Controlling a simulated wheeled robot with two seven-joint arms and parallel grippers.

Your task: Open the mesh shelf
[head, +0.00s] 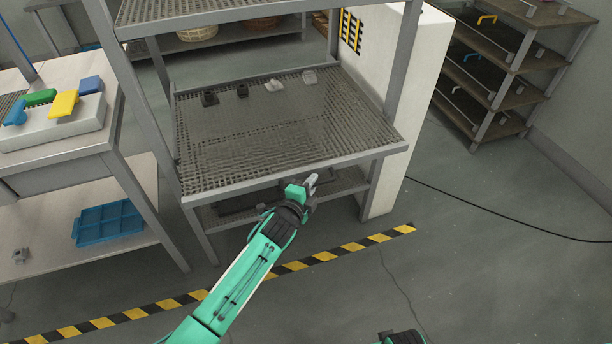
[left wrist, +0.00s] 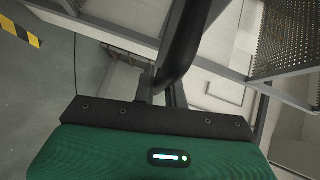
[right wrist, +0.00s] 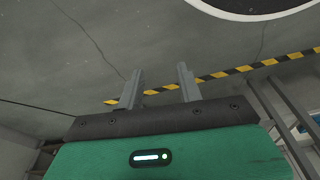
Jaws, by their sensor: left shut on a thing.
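The mesh shelf (head: 260,150) is the perforated grey middle level of a metal rack, with a plain rail along its front edge. My left gripper (head: 312,181) is just below and in front of that rail in the head view. In the left wrist view, its fingers (left wrist: 161,97) are shut on a dark curved bar, which looks like a handle (left wrist: 182,45). How the bar joins the shelf is hidden. My right gripper (right wrist: 160,86) is open and empty over the floor; only a bit of it shows at the bottom of the head view.
Several small black and pale parts (head: 242,90) lie at the back of the mesh shelf. A workbench (head: 60,150) stands left, and a white cabinet (head: 378,170) stands at the rack's right. Striped floor tape (head: 325,256) crosses the clear floor in front.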

